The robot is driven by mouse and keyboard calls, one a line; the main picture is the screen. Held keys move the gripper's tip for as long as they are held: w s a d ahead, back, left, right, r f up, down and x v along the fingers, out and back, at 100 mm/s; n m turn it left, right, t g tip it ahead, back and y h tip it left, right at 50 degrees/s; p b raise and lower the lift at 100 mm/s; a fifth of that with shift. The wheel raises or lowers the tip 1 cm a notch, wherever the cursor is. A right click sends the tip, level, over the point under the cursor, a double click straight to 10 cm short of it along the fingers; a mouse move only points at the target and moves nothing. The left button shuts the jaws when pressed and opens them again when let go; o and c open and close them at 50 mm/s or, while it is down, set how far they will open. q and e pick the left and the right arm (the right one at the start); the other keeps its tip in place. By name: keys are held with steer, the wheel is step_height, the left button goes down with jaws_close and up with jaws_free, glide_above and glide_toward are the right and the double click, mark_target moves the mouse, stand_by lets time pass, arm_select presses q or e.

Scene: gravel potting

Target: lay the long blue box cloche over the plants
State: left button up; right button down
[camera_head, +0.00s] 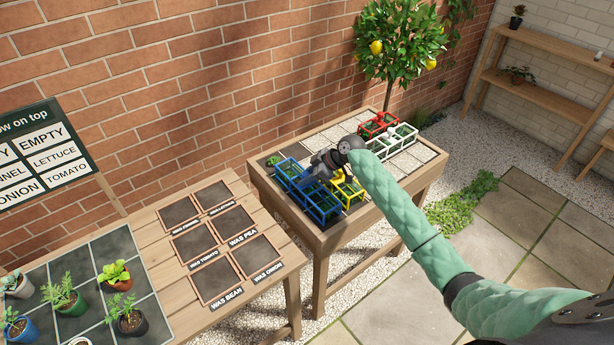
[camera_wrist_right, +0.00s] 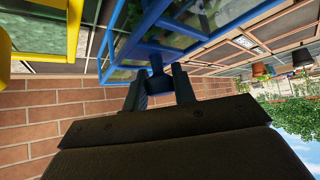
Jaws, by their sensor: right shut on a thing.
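The long blue box cloche (camera_head: 322,208) is a blue-edged clear frame along the left front side of the raised wooden planter (camera_head: 330,238). My right gripper (camera_head: 324,166) is shut on the cloche's blue handle; the right wrist view shows the fingers (camera_wrist_right: 160,88) around a short blue post under the blue frame (camera_wrist_right: 150,28). Green shows through the cloche's panes, though single plants are hard to make out. A small green plant (camera_head: 273,160) shows by its far left end. Whether the cloche rests on the bed or hangs just above it, I cannot tell. My left gripper is out of view.
A yellow cloche (camera_head: 349,192) stands close beside the blue one. Red (camera_head: 379,122) and white (camera_head: 402,136) cloches stand at the planter's far right. The bed's middle has bare pale tiles. A wooden table (camera_head: 192,300) with labelled squares and potted plants is at left.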

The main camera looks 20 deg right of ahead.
steer(key=shift+f, duration=0.1)
steer(key=c, duration=1.1)
jaws_free()
steer(key=shift+c, duration=0.2)
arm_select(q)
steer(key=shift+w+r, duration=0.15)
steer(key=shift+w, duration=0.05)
arm_select(e)
steer(key=shift+d, duration=0.1)
steer(key=shift+s+d+r, duration=0.1)
steer(key=shift+d+r, duration=0.2)
steer(key=shift+r, duration=0.1)
arm_select(q)
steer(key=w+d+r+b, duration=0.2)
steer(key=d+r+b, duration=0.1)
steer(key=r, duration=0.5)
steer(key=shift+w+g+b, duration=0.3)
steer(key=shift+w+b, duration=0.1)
steer(key=shift+b, duration=0.1)
arm_select(e)
steer(key=v, duration=1.1)
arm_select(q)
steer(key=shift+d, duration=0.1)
arm_select(e)
steer(key=shift+a, duration=0.1)
